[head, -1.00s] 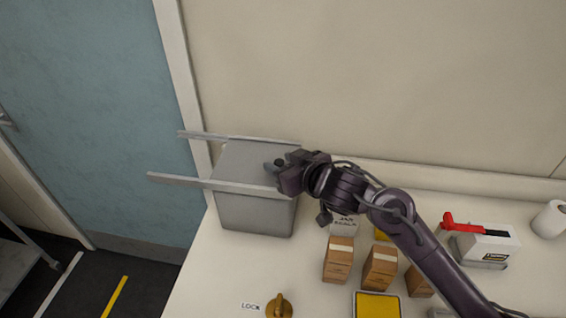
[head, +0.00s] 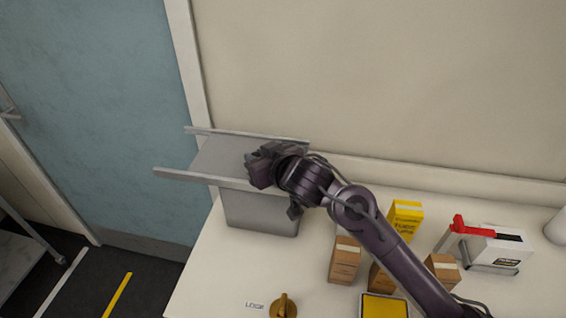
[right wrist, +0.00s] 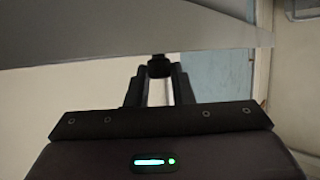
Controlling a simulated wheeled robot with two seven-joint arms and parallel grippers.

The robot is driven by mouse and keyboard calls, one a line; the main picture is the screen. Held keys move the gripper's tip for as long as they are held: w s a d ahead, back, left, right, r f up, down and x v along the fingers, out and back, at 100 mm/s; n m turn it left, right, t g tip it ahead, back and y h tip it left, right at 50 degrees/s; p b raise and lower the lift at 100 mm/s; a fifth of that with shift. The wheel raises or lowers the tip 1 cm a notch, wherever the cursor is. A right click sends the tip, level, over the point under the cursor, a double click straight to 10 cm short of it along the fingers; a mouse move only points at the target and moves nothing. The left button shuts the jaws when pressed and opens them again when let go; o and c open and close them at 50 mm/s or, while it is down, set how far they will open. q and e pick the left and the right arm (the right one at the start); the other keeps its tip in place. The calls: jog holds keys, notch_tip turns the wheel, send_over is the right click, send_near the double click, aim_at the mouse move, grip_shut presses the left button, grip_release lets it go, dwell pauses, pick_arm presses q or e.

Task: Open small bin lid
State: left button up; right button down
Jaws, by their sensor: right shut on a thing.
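The small grey bin (head: 258,215) stands at the left end of the white counter, with two light rails (head: 215,178) across its top that jut out past its left side. Its flat grey lid (head: 215,155) lies between the rails and reaches past the bin's left wall. My right gripper (head: 262,163) is at the lid's right part, shut on it; the arm hides the exact grip. In the right wrist view the fingers (right wrist: 159,70) are close together below a grey panel edge. My left gripper is not in view.
Several brown boxes (head: 345,258), a yellow box (head: 403,220), a yellow-topped tray (head: 384,307) and a red-and-white device (head: 490,247) stand right of the bin. A brass knob (head: 284,305) is in front. The wall is close behind; floor lies left.

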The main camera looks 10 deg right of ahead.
aim_at(225, 164)
jog(key=w+a, duration=0.1)
jog(key=a, duration=0.1)
jog(key=w+a+b, duration=0.1)
jog(key=a, duration=0.2)
jog(key=w+a+b, duration=0.1)
jog(key=a, duration=0.1)
jog(key=shift+w+a, duration=0.1)
jog(key=shift+a, duration=0.25)
jog(key=c, duration=1.3)
grip_release()
jog(key=shift+o, duration=0.2)
jog(key=shift+d, duration=0.1)
jog(key=shift+b+v, duration=0.55)
jog(key=shift+v, duration=3.3)
